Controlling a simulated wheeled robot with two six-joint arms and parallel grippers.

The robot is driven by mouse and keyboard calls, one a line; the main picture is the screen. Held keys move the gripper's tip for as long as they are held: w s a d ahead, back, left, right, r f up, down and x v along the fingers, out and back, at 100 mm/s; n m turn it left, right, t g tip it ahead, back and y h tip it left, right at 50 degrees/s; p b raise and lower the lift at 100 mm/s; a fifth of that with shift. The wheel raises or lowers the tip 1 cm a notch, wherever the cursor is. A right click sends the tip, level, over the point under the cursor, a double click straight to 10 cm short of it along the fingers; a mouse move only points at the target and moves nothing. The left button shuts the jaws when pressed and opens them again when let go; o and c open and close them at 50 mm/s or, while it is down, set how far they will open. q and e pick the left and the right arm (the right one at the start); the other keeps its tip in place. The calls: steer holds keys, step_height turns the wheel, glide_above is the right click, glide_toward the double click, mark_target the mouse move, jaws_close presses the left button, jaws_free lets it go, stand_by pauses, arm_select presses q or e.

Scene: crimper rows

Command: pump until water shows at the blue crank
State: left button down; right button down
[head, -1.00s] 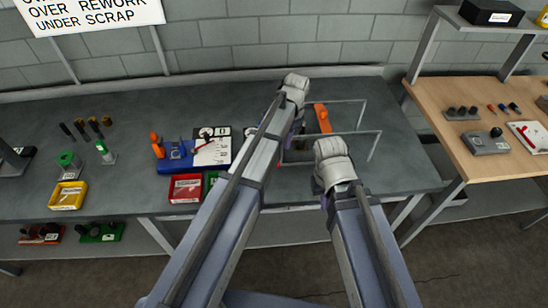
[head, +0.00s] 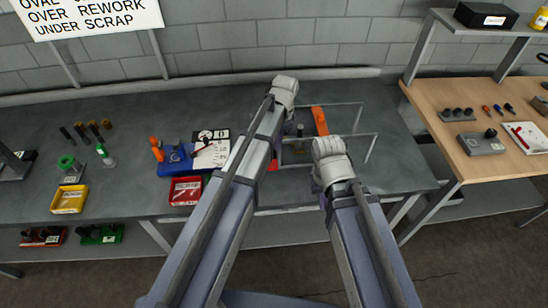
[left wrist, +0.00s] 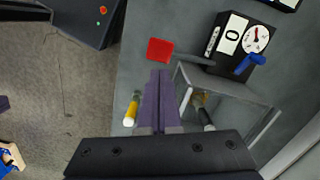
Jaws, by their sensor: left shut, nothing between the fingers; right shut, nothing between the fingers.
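The blue crank (left wrist: 250,63) sits on a dark box (left wrist: 208,52) with a white "0" plate and a round dial with a red needle (left wrist: 256,38), in the left wrist view. My left gripper (left wrist: 159,75) is shut and empty, beside a red square (left wrist: 160,50) near the table's front edge. The crank is apart from it, further from that edge. In the head view the red square (head: 272,166) shows next to my left arm, which hides that gripper. An orange handle (head: 320,120) stands by a wire frame (head: 355,134). My right gripper is hidden behind my right forearm. I make out no water.
A blue base (head: 172,168) with an orange lever stands left of my left arm. Red (head: 186,191) and yellow (head: 68,199) trays sit near the front edge. A yellow-ended cylinder (left wrist: 131,110) lies beside the left gripper. A wooden table (head: 450,143) stands at the right.

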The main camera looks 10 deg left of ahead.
mark_target(274, 163)
arm_select(q)
steer(key=shift+s+a, duration=0.1)
stand_by(0.3)
steer(key=f+b, duration=0.6)
steer(key=b, duration=0.1)
steer(key=shift+s+a+f, duration=0.2)
steer(key=shift+a+f, duration=0.1)
steer(key=shift+f, duration=0.05)
steer(key=shift+f, duration=0.1)
